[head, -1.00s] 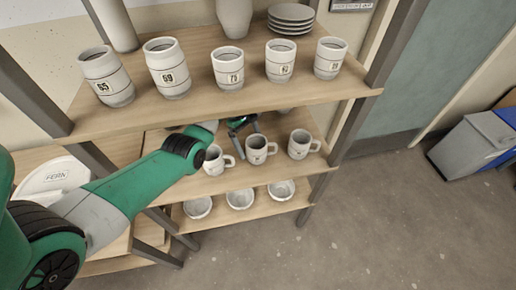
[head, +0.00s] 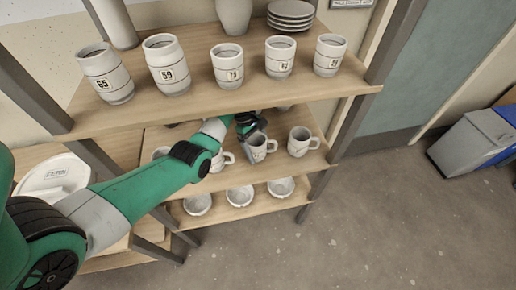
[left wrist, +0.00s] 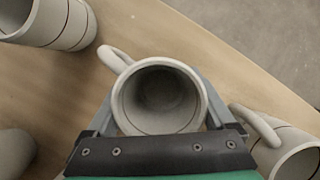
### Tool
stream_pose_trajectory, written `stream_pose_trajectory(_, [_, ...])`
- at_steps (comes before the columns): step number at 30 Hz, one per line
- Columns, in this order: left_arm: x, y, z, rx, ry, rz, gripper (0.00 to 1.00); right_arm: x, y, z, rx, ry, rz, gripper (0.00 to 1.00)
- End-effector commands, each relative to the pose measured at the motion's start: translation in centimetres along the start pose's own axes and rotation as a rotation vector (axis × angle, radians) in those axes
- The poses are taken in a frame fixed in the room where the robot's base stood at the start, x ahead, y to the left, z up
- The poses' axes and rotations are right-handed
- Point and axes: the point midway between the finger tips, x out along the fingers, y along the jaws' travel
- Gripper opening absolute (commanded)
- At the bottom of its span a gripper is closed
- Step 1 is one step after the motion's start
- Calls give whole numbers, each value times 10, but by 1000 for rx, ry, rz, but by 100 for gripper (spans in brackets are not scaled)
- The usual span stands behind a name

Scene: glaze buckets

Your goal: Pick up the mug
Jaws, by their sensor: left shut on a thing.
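The mug (head: 257,150) is a pale grey cup with a handle, the middle one of three at the right of the middle shelf. My left gripper (head: 247,127) is at its rear left side and partly covers it. In the left wrist view the mug (left wrist: 160,98) stands mouth-up between the two fingers of my left gripper (left wrist: 164,90), which is shut on it. Its handle points to the upper left there. I cannot tell whether its base touches the shelf. My right gripper is not in view.
A similar mug (head: 299,142) stands close on the right, another (head: 217,161) on the left beside my arm. The upper shelf (head: 215,105) with several numbered jars overhangs them. Bowls (head: 240,196) stand on the shelf below.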

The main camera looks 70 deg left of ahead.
Motion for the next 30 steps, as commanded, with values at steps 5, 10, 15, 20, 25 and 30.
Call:
stream_pose_trajectory(5, [-1,0,0,1,0,1,10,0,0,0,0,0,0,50])
stream_pose_trajectory(10, [-6,1,2,1,0,2,10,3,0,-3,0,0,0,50])
stream_pose_trajectory(15, [-17,-3,12,2,0,0,10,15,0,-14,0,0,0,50])
stream_pose_trajectory(20, [-9,-26,43,5,-1,-4,10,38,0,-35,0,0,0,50])
stream_pose_trajectory(25, [10,-58,82,6,-1,-3,10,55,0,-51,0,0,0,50])
stream_pose_trajectory(30, [26,-84,114,5,-1,-2,10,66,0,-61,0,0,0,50])
